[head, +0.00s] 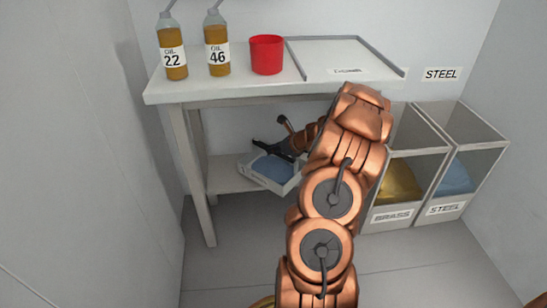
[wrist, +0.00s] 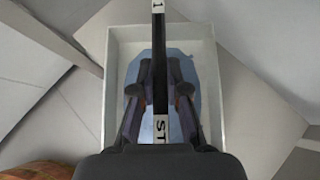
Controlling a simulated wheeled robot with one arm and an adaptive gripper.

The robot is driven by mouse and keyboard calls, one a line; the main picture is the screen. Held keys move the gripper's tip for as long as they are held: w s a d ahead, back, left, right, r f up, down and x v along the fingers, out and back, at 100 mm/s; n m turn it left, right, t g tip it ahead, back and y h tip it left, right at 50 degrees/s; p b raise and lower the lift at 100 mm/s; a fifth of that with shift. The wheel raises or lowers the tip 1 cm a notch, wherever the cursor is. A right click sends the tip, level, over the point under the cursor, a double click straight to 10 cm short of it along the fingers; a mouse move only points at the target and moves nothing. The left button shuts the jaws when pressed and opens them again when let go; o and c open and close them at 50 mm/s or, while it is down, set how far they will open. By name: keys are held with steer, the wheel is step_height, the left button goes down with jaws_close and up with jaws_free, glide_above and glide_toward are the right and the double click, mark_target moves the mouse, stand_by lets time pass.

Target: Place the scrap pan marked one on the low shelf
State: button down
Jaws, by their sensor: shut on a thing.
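The scrap pan (head: 282,188) is a white open tray with blue scrap inside. In the wrist view the pan (wrist: 214,100) lies below my gripper (wrist: 160,88). A dark bar-like handle crosses above the pan, with white labels reading "1" and "ST". My gripper is shut on this handle; in the head view my gripper (head: 272,148) is just over the pan. The low shelf (head: 226,178) is under the bench. The pan is at the shelf's front part, turned at an angle to it. I cannot tell whether it touches the shelf.
The bench (head: 220,91) above carries two oil bottles (head: 173,60) (head: 217,56), a red cup (head: 266,55) and a flat tray (head: 345,60). A bench leg (head: 199,190) stands left of the pan. Brass (head: 392,215) and steel (head: 445,209) bins stand right.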

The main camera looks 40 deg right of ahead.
step_height(320, 180, down, 4)
steer(key=shift+d+r+b, duration=0.1)
steer(key=shift+r+b, duration=0.15)
steer(key=shift+b, duration=0.85)
steer(key=shift+r, duration=0.1)
steer(key=c, duration=1.2)
jaws_free()
